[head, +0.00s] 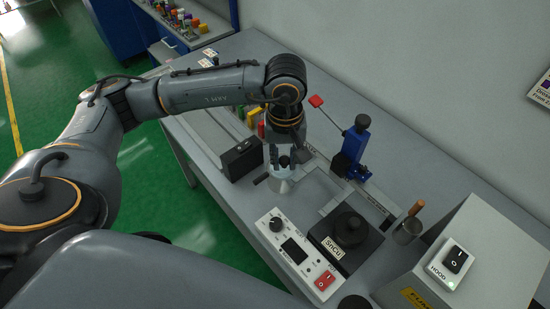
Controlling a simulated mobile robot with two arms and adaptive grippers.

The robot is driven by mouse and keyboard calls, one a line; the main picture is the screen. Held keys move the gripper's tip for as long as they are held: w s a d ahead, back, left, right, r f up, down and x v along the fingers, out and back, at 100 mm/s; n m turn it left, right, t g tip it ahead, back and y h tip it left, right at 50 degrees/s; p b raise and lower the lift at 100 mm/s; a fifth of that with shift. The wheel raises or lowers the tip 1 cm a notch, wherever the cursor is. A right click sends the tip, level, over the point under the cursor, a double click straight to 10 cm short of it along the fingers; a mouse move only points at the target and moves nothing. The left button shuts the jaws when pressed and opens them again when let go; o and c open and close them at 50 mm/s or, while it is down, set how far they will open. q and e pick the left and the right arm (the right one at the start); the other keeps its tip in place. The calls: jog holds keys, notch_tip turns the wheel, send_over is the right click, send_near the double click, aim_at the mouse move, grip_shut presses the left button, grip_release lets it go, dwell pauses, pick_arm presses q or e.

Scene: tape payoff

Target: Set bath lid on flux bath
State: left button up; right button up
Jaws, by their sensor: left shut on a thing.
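My left gripper (279,158) points down over the bench with its fingers closed around a small dark knob (284,161), which looks like the top of the bath lid. Right under it is a small silvery vessel (281,185) with a dark side handle (261,178), likely the flux bath. The lid and vessel look very close together; I cannot tell whether they touch. The fingers hide part of the lid. My right gripper is not in view.
A black SnCu pot (328,237) with a round knobbed top and a white control box (293,255) stand in front. A blue stand (352,148) with a red-ended lever is behind right. A black box (241,159) is left. A wooden-handled cup (408,230) and hood switch box (480,245) stand right.

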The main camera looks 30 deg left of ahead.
pick_arm(q)
jog(key=w+a+r+n+p, duration=0.2)
jog(key=w+n+p, duration=0.2)
jog(key=n+p, duration=0.4)
jog(key=f, duration=0.2)
jog(key=f+n+b, duration=0.1)
jog(key=f, duration=0.1)
jog(key=a+f+n+b, duration=0.1)
jog(key=f, duration=0.1)
jog(key=shift+w, duration=0.4)
jog(key=shift+f+b, duration=0.45)
jog(key=shift+b, duration=0.2)
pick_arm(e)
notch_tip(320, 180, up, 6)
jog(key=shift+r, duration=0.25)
pick_arm(q)
jog(key=shift+r, duration=0.1)
jog(key=shift+b, duration=0.35)
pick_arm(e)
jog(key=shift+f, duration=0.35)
pick_arm(q)
jog(key=shift+f+b, duration=0.35)
jog(key=shift+f, duration=0.1)
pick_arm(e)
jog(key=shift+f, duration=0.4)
